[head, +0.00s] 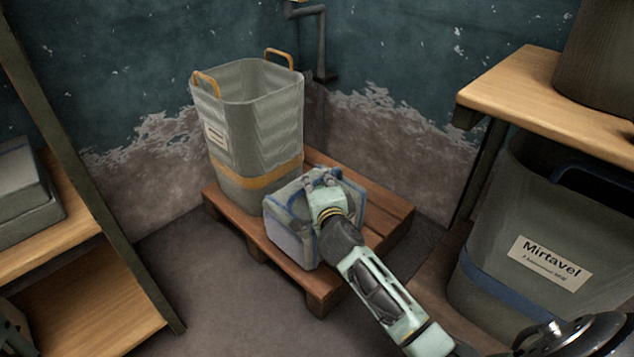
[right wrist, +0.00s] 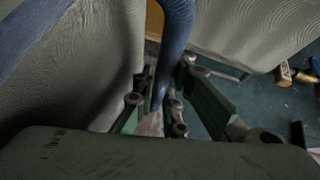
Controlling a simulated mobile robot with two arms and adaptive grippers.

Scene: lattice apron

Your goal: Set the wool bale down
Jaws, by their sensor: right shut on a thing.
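The wool bale (head: 290,232) is a grey block with blue bands, in the middle of the head view. It is over the front part of the wooden pallet (head: 388,220), close to the pallet's front edge. I cannot tell whether its underside touches the boards. My right gripper (head: 323,182) is at the top of the bale. In the right wrist view my right gripper (right wrist: 162,105) is shut on the bale's blue strap (right wrist: 175,45), with pale cloth on both sides. The fingers hide part of the bale's top. My left gripper is not in view.
A tall grey bin (head: 250,130) with orange handles stands on the pallet behind the bale. A shelf (head: 55,245) is at left. A wooden shelf top (head: 535,95) and a Mirtavel bin (head: 500,290) are at right. Bare floor (head: 215,300) lies in front.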

